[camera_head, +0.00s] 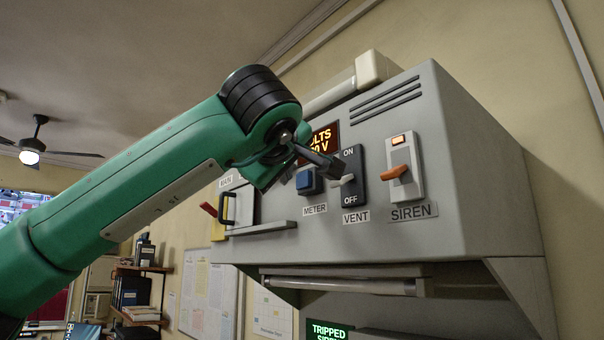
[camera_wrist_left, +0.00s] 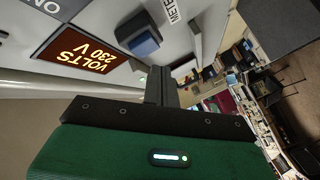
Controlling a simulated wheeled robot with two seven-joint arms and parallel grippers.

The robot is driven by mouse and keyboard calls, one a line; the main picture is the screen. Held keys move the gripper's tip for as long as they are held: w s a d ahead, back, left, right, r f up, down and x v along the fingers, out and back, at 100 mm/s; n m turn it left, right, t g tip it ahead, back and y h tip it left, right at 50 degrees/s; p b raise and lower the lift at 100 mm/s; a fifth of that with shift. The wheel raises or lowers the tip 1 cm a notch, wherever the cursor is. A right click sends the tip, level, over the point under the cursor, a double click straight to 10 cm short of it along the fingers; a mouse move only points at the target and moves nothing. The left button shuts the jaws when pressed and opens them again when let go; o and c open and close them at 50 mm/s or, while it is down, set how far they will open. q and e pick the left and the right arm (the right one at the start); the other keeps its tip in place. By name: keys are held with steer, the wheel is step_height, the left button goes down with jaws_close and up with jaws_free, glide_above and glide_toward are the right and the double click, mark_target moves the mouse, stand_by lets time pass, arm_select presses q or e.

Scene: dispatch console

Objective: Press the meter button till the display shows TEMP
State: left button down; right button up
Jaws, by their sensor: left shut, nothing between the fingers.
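The blue meter button (camera_head: 308,181) sits on the grey console face above a METER label; it also shows in the left wrist view (camera_wrist_left: 143,45). The display (camera_head: 323,139) is partly hidden by my arm in the head view. In the left wrist view the display (camera_wrist_left: 76,52) reads VOLTS 230 V in lit letters. My left gripper (camera_head: 333,169) is shut and empty, its fingertips in front of the panel close to the button. In the left wrist view the fingers (camera_wrist_left: 158,75) point toward the button's side and look apart from it.
A black VENT switch (camera_head: 350,178) is right beside the button, and an orange SIREN switch (camera_head: 399,171) is further right. A red-handled lever (camera_head: 209,210) is at the left. A ledge (camera_head: 262,228) juts out below. A lower screen (camera_head: 329,330) reads TRIPPED.

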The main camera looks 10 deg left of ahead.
arm_select(q)
steer(key=shift+w+d, duration=0.25)
steer(key=shift+w, duration=0.1)
stand_by(0.7)
stand_by(1.0)
steer(key=shift+d, duration=0.1)
steer(key=shift+w+d, duration=0.2)
steer(key=shift+w, duration=0.1)
steer(key=shift+w+d+p, duration=0.25)
steer(key=shift+w+p, duration=0.05)
steer(key=shift+p, duration=0.2)
stand_by(0.7)
steer(key=shift+s+a, duration=0.1)
steer(key=shift+s+a+b, duration=0.4)
steer(key=shift+s, duration=0.1)
stand_by(0.4)
